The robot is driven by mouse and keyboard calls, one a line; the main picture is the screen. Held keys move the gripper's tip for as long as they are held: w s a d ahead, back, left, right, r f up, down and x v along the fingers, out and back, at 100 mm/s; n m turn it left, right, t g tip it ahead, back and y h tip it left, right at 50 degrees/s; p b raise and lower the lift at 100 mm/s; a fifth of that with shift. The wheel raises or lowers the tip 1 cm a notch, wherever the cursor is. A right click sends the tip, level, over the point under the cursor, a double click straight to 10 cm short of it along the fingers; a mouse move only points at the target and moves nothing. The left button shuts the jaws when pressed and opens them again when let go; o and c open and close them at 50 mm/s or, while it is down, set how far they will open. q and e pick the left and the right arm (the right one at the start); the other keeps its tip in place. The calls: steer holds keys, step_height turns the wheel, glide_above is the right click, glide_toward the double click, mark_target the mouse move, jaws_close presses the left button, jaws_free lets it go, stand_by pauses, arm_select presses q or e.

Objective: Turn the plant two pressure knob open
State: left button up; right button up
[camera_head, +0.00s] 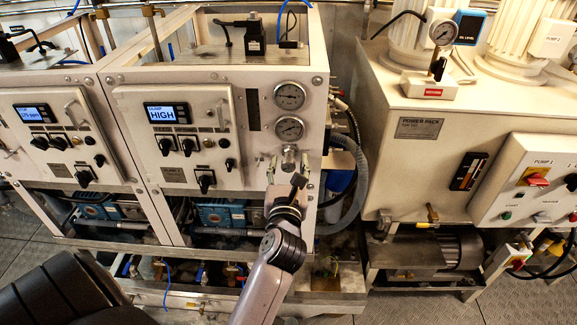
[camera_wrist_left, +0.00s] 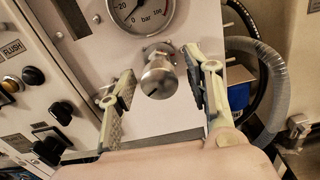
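The pressure knob (camera_head: 289,153) is a round silver metal knob on the front of the right-hand white plant unit, below two round gauges. In the left wrist view the knob (camera_wrist_left: 160,78) stands out from the panel under a gauge marked in bar. My left gripper (camera_head: 289,163) is open in front of the knob. In the left wrist view its two fingers (camera_wrist_left: 162,72) are on either side of the knob, with a visible gap on each side. The knob's turn position cannot be told. My right gripper is not in view.
A control panel (camera_head: 190,132) with a display reading HIGH and black switches is left of the knob. A grey hose (camera_head: 352,175) curves close by on the right. The power pack cabinet (camera_head: 400,165) stands further right. Pipes run below the unit.

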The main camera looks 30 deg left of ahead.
arm_select(q)
steer(key=shift+r, duration=0.2)
step_height(320, 180, up, 10)
steer(key=shift+f, duration=0.15)
stand_by(0.4)
